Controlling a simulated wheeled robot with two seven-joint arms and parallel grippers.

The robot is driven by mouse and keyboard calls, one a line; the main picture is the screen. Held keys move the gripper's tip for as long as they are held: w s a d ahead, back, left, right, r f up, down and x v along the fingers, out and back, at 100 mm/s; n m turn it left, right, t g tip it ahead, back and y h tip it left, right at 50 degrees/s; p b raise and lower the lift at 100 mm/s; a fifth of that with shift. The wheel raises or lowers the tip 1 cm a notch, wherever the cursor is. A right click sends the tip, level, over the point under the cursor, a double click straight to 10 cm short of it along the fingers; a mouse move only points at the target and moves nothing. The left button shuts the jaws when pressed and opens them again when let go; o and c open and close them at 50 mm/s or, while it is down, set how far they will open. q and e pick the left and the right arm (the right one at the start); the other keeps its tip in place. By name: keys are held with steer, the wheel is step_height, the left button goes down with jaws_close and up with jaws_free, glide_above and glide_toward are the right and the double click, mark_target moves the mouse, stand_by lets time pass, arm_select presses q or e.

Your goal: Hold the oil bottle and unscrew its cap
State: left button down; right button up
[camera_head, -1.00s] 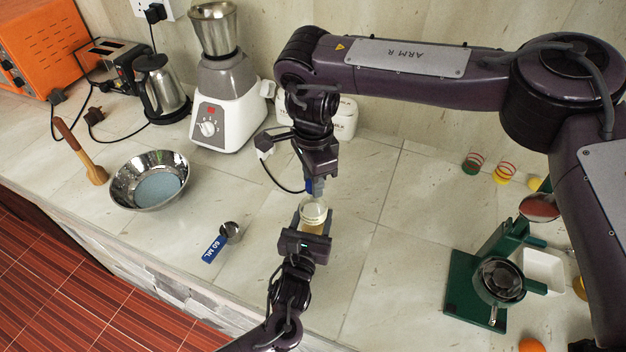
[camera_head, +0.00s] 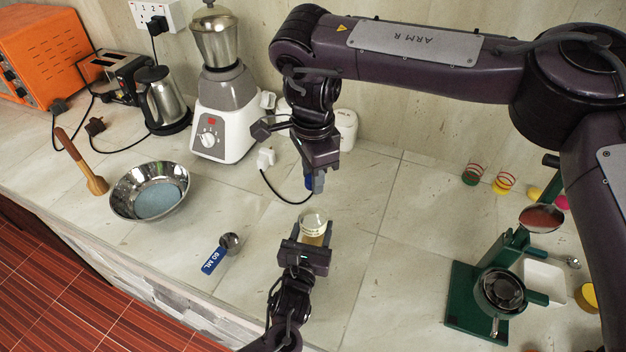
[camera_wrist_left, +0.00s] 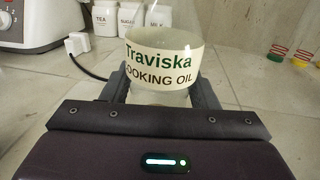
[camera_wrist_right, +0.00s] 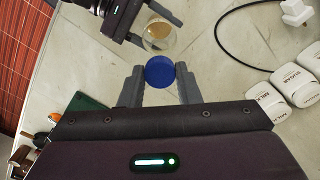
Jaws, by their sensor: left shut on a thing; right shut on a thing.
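The oil bottle (camera_head: 313,224) is clear with a cream "Traviska Cooking Oil" label (camera_wrist_left: 164,62). My left gripper (camera_head: 308,238) is shut on its body and holds it over the counter. The bottle's open top (camera_wrist_right: 158,33) shows no cap on it in the right wrist view. The blue cap (camera_wrist_right: 160,71) is between the fingertips of my right gripper (camera_wrist_right: 160,78), which is shut on it. In the head view the cap (camera_head: 309,183) is above the bottle, with a visible gap between them. The bottle's base is hidden by the left gripper.
A blender (camera_head: 222,110), a metal bowl (camera_head: 150,172) and a blue-handled measuring spoon (camera_head: 214,260) are on the left. White canisters (camera_head: 346,128) stand behind my right gripper. A green press (camera_head: 478,295) is at the right. The counter between bottle and press is clear.

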arm_select(q)
steer(key=shift+c, duration=2.3)
jaws_free()
